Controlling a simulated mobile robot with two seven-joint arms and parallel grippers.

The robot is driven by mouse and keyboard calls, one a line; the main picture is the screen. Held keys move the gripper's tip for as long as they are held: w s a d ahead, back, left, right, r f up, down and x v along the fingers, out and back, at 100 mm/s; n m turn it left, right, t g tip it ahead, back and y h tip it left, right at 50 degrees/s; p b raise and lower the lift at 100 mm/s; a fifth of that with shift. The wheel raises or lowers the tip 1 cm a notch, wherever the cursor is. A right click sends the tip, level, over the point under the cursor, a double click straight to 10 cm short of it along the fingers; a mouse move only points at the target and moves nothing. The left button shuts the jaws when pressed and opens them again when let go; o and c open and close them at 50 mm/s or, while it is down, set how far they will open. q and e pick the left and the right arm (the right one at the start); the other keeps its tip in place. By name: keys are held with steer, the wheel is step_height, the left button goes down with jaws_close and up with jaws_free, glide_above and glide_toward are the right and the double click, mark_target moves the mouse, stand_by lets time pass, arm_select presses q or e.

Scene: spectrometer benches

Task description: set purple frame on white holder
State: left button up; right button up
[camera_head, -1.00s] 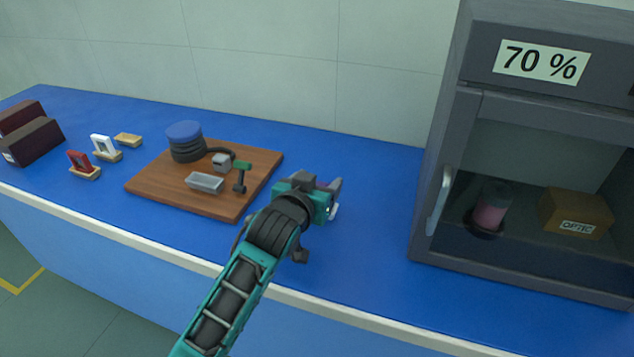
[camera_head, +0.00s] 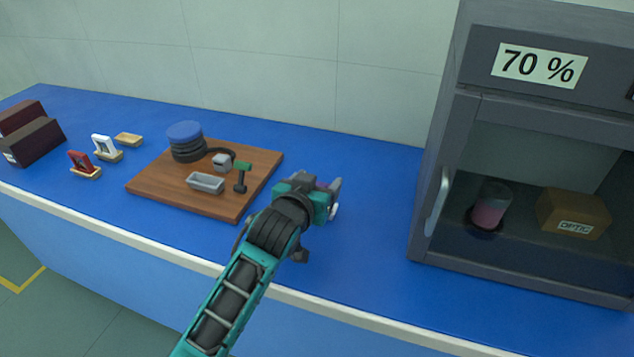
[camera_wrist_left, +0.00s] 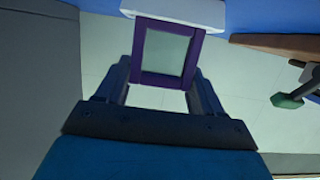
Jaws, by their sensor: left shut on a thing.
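My left gripper (camera_head: 332,190) is over the blue bench, right of the wooden board. It is shut on the purple frame (camera_wrist_left: 137,54), a square purple rim around a pale pane, between the two fingers in the left wrist view. In the head view only a little purple shows between the fingers. The white holder (camera_wrist_left: 175,11) lies against the frame's far edge in the wrist view, and a small white part (camera_head: 334,210) shows just below the fingers in the head view. Whether frame and holder touch or only overlap in view, I cannot tell. My right gripper is out of view.
The wooden board (camera_head: 150,187) carries a blue-topped coil (camera_head: 185,133), a grey tray (camera_head: 205,183) and a green-topped clamp (camera_head: 241,176). A red frame (camera_head: 82,160) and a white frame (camera_head: 104,146) stand at left. A dark cabinet (camera_head: 430,180) stands right, with bare bench between.

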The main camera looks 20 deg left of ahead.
arm_select(q)
steer(key=shift+r+p, duration=0.1)
steer(key=shift+p, duration=0.25)
steer(key=shift+f+b, duration=0.4)
steer(key=shift+f, duration=0.3)
stand_by(0.4)
steer(key=o, duration=0.8)
steer(key=shift+o, duration=0.2)
steer(key=shift+r, duration=0.1)
steer(key=p+v, duration=0.2)
steer(key=shift+s+r, duration=0.2)
steer(key=shift+s, duration=0.15)
steer(key=shift+p+v, duration=0.7)
steer(key=shift+v, duration=3.4)
steer(key=shift+f, duration=0.15)
